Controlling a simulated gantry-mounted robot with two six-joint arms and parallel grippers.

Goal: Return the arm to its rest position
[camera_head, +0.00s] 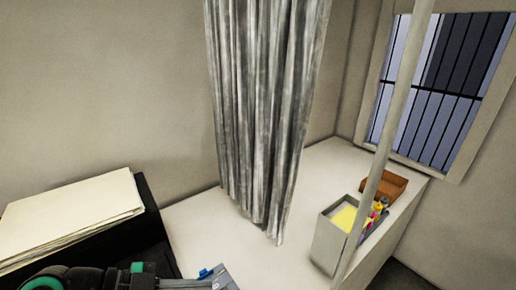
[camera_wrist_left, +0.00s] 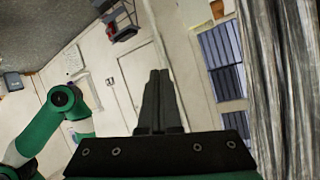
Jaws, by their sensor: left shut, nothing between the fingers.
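My left arm comes in along the bottom left of the head view, and its gripper (camera_head: 190,284) lies low, by the bottom edge. In the left wrist view the two dark fingers of my left gripper (camera_wrist_left: 158,76) are together with nothing between them. A green and white arm link of mine shows at the left of the wrist view. My right gripper is in neither view.
A stack of cream paper (camera_head: 70,218) lies on a black box at the left. A blue item (camera_head: 205,273) is beside my gripper. A grey curtain (camera_head: 262,110) hangs over the white counter. An open box (camera_head: 328,243) and a brown tray (camera_head: 388,186) are on the right.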

